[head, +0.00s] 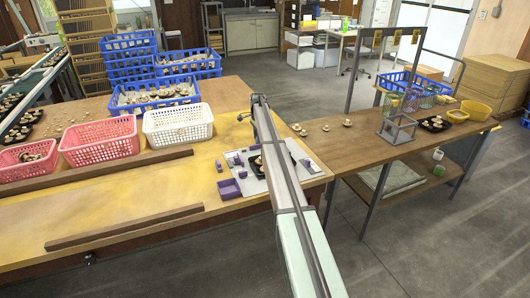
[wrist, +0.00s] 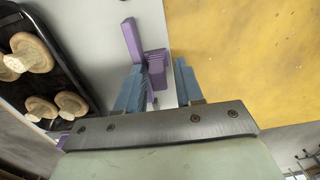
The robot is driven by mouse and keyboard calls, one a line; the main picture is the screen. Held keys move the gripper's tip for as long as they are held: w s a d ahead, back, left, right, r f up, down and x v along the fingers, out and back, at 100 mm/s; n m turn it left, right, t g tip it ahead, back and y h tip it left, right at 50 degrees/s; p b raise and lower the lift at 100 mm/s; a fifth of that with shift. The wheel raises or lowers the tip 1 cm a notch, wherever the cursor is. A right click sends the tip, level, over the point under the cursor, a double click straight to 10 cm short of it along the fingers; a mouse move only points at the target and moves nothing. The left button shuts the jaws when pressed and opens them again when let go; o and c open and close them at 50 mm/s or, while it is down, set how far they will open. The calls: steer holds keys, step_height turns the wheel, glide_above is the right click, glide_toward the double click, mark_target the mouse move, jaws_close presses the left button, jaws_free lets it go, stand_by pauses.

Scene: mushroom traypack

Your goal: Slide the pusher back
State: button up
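In the wrist view, a purple part (wrist: 133,38), a bar with a ribbed block beside it, stands on the pale plate (wrist: 205,18); I take it for the pusher. My gripper (wrist: 163,72) has two blue fingers set apart, with a gap between them. The purple part lies just beyond and partly behind the left finger; I cannot tell whether they touch. A black tray (wrist: 52,75) with several mushrooms is at left. In the head view, my arm crosses the plate (head: 283,183) and hides the gripper; several purple parts surround the mushroom tray there.
A purple open box (head: 228,188) sits at the plate's left. White (head: 178,137) and pink (head: 100,152) baskets stand further left on the yellow table. Wooden rails (head: 125,228) lie on that table. A second table (head: 365,150) with mushrooms and a wire stand is at right.

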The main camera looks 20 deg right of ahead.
steer(key=shift+o, duration=1.1)
steer(key=shift+s+f, duration=0.15)
steer(key=shift+f, duration=0.65)
steer(key=shift+r, duration=2.35)
